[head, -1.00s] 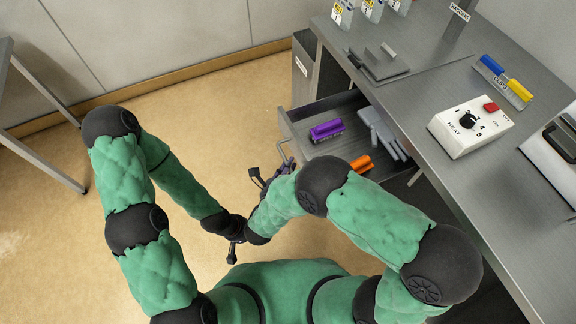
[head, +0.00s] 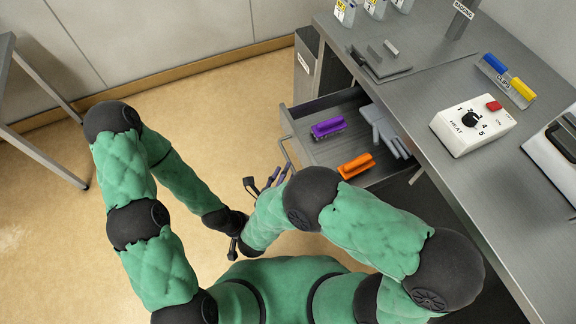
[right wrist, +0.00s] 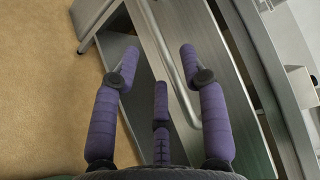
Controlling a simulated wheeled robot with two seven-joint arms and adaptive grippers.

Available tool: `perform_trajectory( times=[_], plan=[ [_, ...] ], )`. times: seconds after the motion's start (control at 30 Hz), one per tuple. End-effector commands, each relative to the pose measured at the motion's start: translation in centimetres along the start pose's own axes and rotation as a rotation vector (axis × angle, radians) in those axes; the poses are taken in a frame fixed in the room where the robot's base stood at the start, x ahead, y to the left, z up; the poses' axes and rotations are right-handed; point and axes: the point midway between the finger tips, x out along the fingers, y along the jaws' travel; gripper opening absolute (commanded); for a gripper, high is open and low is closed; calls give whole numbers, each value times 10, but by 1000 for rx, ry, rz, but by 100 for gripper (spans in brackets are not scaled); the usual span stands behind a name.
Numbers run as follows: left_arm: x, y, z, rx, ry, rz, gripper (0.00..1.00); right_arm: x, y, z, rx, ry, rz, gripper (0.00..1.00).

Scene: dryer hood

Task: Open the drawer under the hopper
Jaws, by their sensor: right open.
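The grey drawer (head: 322,152) stands pulled out from under the metal counter in the head view. Its bar handle (head: 285,152) is on the front, and also shows in the right wrist view (right wrist: 166,48). My right gripper (head: 267,180) is open, just off the drawer front near the handle. In the right wrist view its purple fingers (right wrist: 159,53) are spread, and the bar shows between them in the picture; contact cannot be told. My left gripper (head: 233,240) is low beside my right forearm, mostly hidden. No hopper is clearly recognisable.
The drawer holds a purple clip (head: 327,127), an orange clip (head: 356,166) and grey gloves (head: 385,130). On the counter (head: 420,95) are a HEAT control box (head: 472,125) and a clips tray (head: 505,80). Floor left of the drawer is clear.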

Motion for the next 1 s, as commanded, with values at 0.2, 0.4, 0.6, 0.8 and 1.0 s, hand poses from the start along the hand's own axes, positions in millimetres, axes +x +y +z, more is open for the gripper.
perform_trajectory(
  times=[0.2, 0.4, 0.6, 0.8, 1.0],
  plan=[
    [0, 0, 0, 0, 0, 0, 40, -22, 0, 1, 1, -3, 0, 44],
    [0, 0, 0, 0, 0, 0, 40, -30, 0, 0, 1, 0, 0, 44],
    [0, 0, 0, 0, 0, 0, 40, -30, 0, 0, 1, 1, 0, 44],
    [0, 0, 0, 0, 0, 0, 40, -30, 0, 0, 1, 1, 0, 44],
    [0, 0, 0, 0, 0, 0, 40, -30, 0, 0, 1, 0, 0, 44]
  ],
)
